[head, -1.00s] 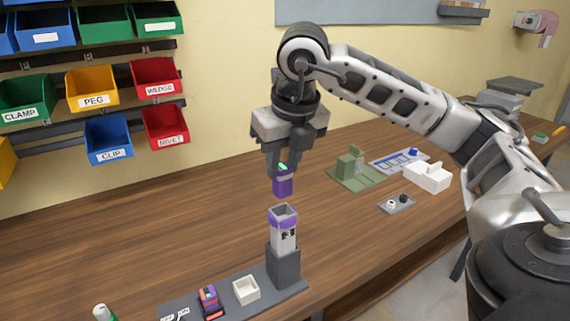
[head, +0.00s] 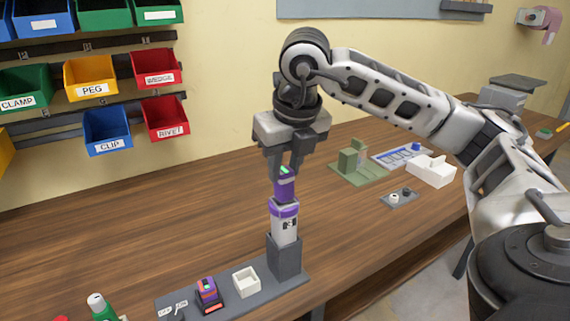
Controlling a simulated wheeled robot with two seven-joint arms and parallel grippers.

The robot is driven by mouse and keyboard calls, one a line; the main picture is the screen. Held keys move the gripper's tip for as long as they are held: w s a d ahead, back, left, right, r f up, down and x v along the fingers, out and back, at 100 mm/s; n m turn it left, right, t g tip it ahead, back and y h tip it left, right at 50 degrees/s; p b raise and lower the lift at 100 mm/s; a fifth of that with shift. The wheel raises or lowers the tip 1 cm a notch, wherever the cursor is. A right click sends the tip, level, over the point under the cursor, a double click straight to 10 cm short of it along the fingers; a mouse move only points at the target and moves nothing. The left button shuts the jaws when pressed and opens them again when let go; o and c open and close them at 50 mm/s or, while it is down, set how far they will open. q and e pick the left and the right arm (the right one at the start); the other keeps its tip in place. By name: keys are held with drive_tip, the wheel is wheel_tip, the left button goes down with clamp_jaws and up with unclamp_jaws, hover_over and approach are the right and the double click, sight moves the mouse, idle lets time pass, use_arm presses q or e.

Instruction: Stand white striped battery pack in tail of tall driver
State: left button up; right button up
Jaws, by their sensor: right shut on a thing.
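My right gripper (head: 286,171) is shut on a small purple battery pack (head: 285,188), held upright with a green patch at its top. No white stripe on the pack can be made out at this size. The tall driver (head: 285,229), white with a purple collar and a dark mark, stands upright in a grey holder (head: 286,257), its tail end up. The pack is right above the driver, its lower end at the collar's opening. I cannot tell how far it reaches inside. My left gripper is not in view.
The grey base strip (head: 258,285) also carries a purple and orange block (head: 208,293) and a white open box (head: 246,281). A green-and-white bottle (head: 101,306) stands at front left. A green fixture (head: 354,165) and white box (head: 431,170) lie at right. Wall bins hang at left.

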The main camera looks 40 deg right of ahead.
drive_tip(key=shift+f, duration=0.1)
drive_tip(key=shift+f+b, duration=0.45)
drive_tip(key=shift+b, duration=0.05)
drive_tip(key=shift+f, duration=0.25)
drive_tip(key=shift+f+b, duration=0.2)
drive_tip(key=shift+b, duration=0.3)
drive_tip(key=shift+f+b, duration=0.8)
drive_tip(key=shift+f, duration=0.05)
drive_tip(key=o, duration=0.9)
drive_tip(key=shift+o, duration=0.2)
